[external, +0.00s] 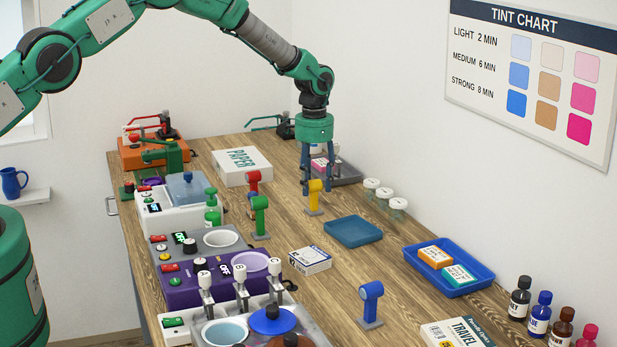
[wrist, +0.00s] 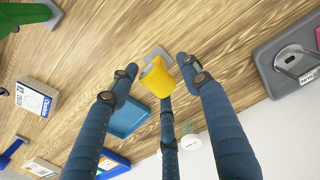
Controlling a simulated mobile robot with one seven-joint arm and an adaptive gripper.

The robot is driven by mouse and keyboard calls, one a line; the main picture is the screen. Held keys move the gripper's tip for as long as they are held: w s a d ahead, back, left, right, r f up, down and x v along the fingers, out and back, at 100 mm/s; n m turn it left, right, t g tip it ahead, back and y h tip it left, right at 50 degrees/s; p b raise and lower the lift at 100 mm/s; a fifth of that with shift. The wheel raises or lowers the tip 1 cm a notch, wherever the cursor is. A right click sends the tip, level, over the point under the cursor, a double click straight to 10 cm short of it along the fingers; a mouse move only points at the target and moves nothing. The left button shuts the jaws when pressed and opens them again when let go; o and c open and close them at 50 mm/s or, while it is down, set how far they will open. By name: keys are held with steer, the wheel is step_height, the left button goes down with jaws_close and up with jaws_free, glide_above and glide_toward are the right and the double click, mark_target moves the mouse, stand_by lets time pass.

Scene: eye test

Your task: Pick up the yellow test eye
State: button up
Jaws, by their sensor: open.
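The yellow test eye (external: 314,193) stands upright on its small grey foot on the wooden table, right of the red and green ones. My gripper (external: 317,184) is directly above and around it, pointing down. In the wrist view, the yellow test eye (wrist: 157,78) shows between the spread blue fingers of my gripper (wrist: 158,72). The fingers are open, and I see a gap between the yellow head and the two upper fingertips. Whether the third, lower finger touches it I cannot tell.
A red test eye (external: 253,180) and a green one (external: 260,216) stand to the left, a blue one (external: 370,303) nearer the front. A flat teal tray (external: 353,232) lies close by at right. A grey tray (external: 345,173) and white-lidded jars (external: 384,193) are behind.

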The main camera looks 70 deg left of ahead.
step_height(320, 180, up, 10)
steer(key=shift+a+f, duration=0.1)
steer(key=shift+f, duration=0.1)
stand_by(0.6)
steer(key=shift+r+p, duration=0.15)
steer(key=shift+p, duration=0.6)
steer(key=shift+s+d+f, duration=0.1)
steer(key=shift+d+f, duration=0.1)
steer(key=shift+f, duration=0.1)
glide_toward(314, 210)
steer(key=shift+a+f+p, duration=0.35)
steer(key=shift+a+f, duration=0.15)
steer(key=shift+a, duration=0.05)
steer(key=shift+f, duration=0.15)
steer(key=shift+w+f+p, duration=0.2)
steer(key=shift+f+p, duration=0.2)
steer(key=shift+f, duration=2.05)
